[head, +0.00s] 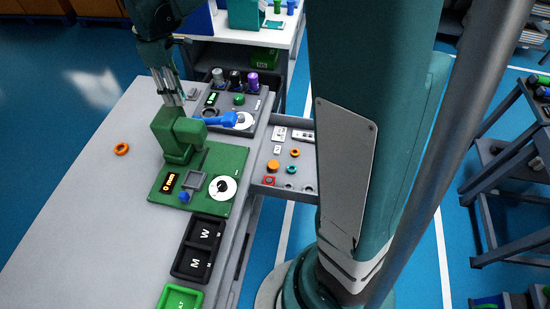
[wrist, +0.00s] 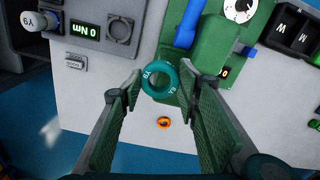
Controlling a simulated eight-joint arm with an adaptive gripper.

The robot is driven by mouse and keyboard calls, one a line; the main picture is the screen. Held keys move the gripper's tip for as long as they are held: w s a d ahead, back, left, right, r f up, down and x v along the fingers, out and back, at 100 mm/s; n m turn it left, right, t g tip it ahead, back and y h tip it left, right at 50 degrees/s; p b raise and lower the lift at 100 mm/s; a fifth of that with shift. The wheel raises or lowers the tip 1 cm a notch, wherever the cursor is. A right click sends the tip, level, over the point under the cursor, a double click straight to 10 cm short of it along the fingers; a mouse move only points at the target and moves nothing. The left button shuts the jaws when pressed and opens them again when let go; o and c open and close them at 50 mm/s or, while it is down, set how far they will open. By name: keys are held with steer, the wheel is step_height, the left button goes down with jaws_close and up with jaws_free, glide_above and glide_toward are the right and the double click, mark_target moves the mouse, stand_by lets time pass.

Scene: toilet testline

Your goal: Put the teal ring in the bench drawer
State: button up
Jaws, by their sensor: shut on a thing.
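The teal ring (wrist: 160,93) shows in the wrist view between the tips of my gripper (wrist: 161,82), which is shut on it. In the head view my gripper (head: 176,101) is over the bench beside the green fixture post, and I cannot make out the ring there. The bench drawer (head: 258,181) is pulled out on the right side of the bench. Small parts lie in it, among them orange rings and a small teal piece.
The green fixture (head: 225,159) with its post stands close to my gripper. A grey station (head: 262,104) with a blue handle is behind it. An orange ring (head: 122,149) lies on the bench at left. Black bins (head: 199,247) stand in front. The bench's left side is mostly clear.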

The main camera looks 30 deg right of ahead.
steer(key=s+d+m+b, duration=0.15)
steer(key=s+d, duration=0.35)
steer(key=d, duration=0.8)
steer(key=m+b, duration=0.3)
steer(key=m, duration=0.5)
glide_above(311, 174)
step_height(311, 174, down, 20)
steer(key=shift+s, duration=0.1)
step_height(311, 174, down, 14)
steer(key=b, duration=0.4)
stand_by(0.3)
steer(key=shift+f+b, duration=0.8)
steer(key=shift+f, duration=1.2)
steer(key=shift+f, duration=0.2)
